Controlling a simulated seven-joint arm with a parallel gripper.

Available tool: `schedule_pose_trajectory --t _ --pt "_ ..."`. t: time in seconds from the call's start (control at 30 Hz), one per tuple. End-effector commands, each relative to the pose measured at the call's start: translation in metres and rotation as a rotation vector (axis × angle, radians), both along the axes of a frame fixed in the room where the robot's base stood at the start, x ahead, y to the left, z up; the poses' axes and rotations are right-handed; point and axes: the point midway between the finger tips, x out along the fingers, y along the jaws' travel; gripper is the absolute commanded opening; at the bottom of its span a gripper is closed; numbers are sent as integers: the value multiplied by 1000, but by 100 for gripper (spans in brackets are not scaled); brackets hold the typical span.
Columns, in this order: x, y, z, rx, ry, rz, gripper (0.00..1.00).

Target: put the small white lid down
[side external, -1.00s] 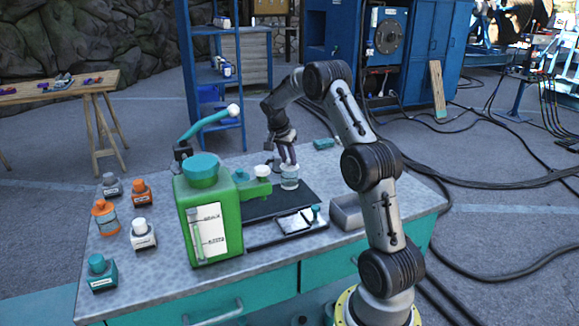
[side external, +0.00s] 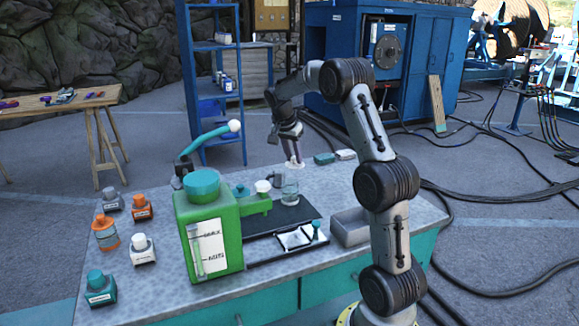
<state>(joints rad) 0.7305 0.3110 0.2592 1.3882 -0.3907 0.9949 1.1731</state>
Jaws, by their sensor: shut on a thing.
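My gripper (side external: 293,155) is shut on the small white lid (side external: 295,165), which shows only as a thin pale disc under the fingertips. The lid is behind and slightly right of a small clear glass jar (side external: 290,190), apart from it. The jar stands upright on the dark mat (side external: 273,221) and looks uncovered. The lid is near the back edge of the grey bench top (side external: 165,272). I cannot tell whether it touches the bench.
A green tank (side external: 215,235) with a side arm stands left of the jar. A teal block (side external: 324,158) and a pale block (side external: 346,154) lie right of the lid. A grey tray (side external: 350,226) is at the right. Several small bottles (side external: 142,250) stand on the left.

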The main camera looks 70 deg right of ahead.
Motion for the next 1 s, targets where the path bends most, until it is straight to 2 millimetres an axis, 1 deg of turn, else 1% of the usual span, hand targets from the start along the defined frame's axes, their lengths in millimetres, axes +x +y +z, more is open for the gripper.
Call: schedule_pose_trajectory --t 0.03,0.2,0.3,0.5,0.63,0.7,0.77,0.87,1.0 --pt "-7 9 12 -3 -3 2 0" --pt "-31 38 26 -1 0 2 0" --pt "-42 51 34 -1 -1 3 0" --pt "-57 67 42 0 0 2 0" --pt "-59 71 45 0 1 41 0" --pt "-55 72 42 1 1 103 0" --pt "-54 77 31 4 3 190 0" --pt "-57 96 14 3 2 368 0" --pt "-68 134 -8 -1 -1 607 0"
